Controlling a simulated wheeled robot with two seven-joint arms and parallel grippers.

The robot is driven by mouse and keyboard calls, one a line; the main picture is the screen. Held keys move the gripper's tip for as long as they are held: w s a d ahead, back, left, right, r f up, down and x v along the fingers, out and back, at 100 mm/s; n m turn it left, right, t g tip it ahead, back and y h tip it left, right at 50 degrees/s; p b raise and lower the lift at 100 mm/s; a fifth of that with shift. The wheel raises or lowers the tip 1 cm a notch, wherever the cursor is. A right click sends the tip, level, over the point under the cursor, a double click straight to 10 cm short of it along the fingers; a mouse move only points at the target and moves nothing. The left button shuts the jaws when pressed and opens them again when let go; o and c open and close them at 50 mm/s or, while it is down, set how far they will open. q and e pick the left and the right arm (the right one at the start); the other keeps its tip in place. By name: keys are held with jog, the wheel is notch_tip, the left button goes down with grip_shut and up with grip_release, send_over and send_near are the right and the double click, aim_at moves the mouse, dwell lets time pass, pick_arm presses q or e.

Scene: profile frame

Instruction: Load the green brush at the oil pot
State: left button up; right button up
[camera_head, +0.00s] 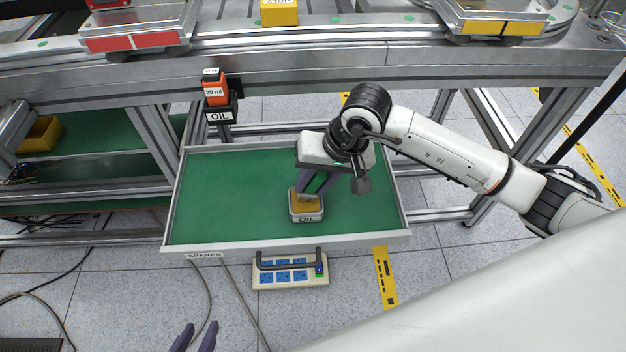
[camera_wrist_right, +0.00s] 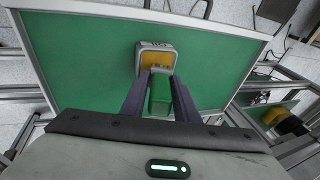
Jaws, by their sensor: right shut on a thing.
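The oil pot (camera_head: 307,217), a small pale square pot with a yellow inside and an OIL label, stands in the green-floored drawer. It also shows in the right wrist view (camera_wrist_right: 142,62). My right gripper (camera_head: 315,184) is shut on the green brush (camera_wrist_right: 160,95) above the pot. The brush points down, its pale tip at the pot's opening; whether the tip touches the inside is hard to tell. The gripper hides part of the handle in the head view. My left gripper (camera_head: 196,338) shows only its fingertips at the bottom edge, apart and empty.
The drawer (camera_head: 215,200), labelled SPARES, is pulled out and otherwise bare, with raised walls. A small orange box (camera_head: 215,93) marked 20 ml sits on a dark OIL holder behind it. A power strip (camera_head: 290,274) lies below the drawer front. The bench rail (camera_head: 300,70) runs behind.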

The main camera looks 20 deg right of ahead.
jog(key=shift+f+b, duration=0.2)
jog(key=shift+b, duration=0.1)
dwell(0.6)
jog(key=shift+f, duration=0.2)
jog(key=shift+f+b, duration=0.1)
jog(key=shift+b, duration=0.2)
dwell(0.6)
jog(key=shift+s+f, duration=0.1)
jog(key=shift+f, duration=0.05)
dwell(0.4)
jog(key=shift+f+b, duration=0.1)
jog(key=shift+b, duration=0.3)
dwell(0.5)
